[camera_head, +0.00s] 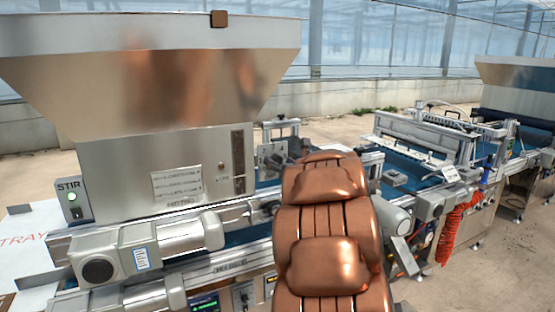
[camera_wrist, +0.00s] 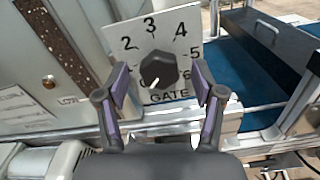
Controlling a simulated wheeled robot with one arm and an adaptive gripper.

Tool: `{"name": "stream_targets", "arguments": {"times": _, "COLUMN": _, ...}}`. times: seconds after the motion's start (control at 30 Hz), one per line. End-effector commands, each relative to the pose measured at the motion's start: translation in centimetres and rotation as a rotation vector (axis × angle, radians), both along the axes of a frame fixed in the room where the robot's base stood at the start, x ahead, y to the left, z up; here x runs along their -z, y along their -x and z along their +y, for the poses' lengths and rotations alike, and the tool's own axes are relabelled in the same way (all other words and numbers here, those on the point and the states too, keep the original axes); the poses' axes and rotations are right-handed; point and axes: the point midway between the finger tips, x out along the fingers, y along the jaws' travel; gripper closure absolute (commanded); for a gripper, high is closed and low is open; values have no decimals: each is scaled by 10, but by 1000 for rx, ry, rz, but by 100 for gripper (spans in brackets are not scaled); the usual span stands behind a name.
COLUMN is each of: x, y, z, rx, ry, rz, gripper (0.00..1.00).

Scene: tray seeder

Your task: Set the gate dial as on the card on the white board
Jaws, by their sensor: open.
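The gate dial is a black knob (camera_wrist: 158,72) on a pale plate (camera_wrist: 183,47) marked GATE, with digits 2 to 6 readable around it. Its white pointer mark faces down-left, beside a partly covered digit I cannot read. My gripper (camera_wrist: 160,88) is open, with one finger on each side of the knob; I cannot tell whether they touch it. I cannot make out the card; a white surface with red TRAY lettering (camera_head: 22,250) shows at the left edge.
The large metal hopper (camera_head: 150,75) stands left of the dial, with a STIR switch box (camera_head: 73,200) at its side. The blue conveyor belt (camera_wrist: 245,75) runs right of the dial. A metal frame (camera_head: 425,135) and a red coiled hose (camera_head: 455,230) are farther right.

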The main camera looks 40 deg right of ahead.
Motion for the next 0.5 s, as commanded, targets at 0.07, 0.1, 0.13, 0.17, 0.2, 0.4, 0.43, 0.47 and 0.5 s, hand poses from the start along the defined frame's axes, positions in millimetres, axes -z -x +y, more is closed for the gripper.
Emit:
{"name": "stream_targets", "arguments": {"times": 0.07, "x": 0, "y": -6, "z": -2, "rx": 0, "ry": -3, "rz": 0, "gripper": 32}}
{"name": "stream_targets", "arguments": {"times": 0.1, "x": 0, "y": -9, "z": -3, "rx": 0, "ry": -3, "rz": 0, "gripper": 32}}
{"name": "stream_targets", "arguments": {"times": 0.13, "x": 0, "y": -11, "z": -4, "rx": -1, "ry": -4, "rz": -1, "gripper": 32}}
{"name": "stream_targets", "arguments": {"times": 0.17, "x": 0, "y": -12, "z": -4, "rx": -1, "ry": -3, "rz": 0, "gripper": 32}}
{"name": "stream_targets", "arguments": {"times": 0.2, "x": 0, "y": -14, "z": -4, "rx": -1, "ry": -3, "rz": 0, "gripper": 32}}
{"name": "stream_targets", "arguments": {"times": 0.4, "x": 0, "y": -17, "z": -6, "rx": 0, "ry": -1, "rz": 0, "gripper": 32}}
{"name": "stream_targets", "arguments": {"times": 0.43, "x": 0, "y": -17, "z": -6, "rx": 0, "ry": -1, "rz": 0, "gripper": 32}}
{"name": "stream_targets", "arguments": {"times": 0.47, "x": 0, "y": -17, "z": -6, "rx": 0, "ry": -1, "rz": 0, "gripper": 32}}
{"name": "stream_targets", "arguments": {"times": 0.5, "x": 1, "y": -16, "z": -6, "rx": 0, "ry": -1, "rz": 0, "gripper": 32}}
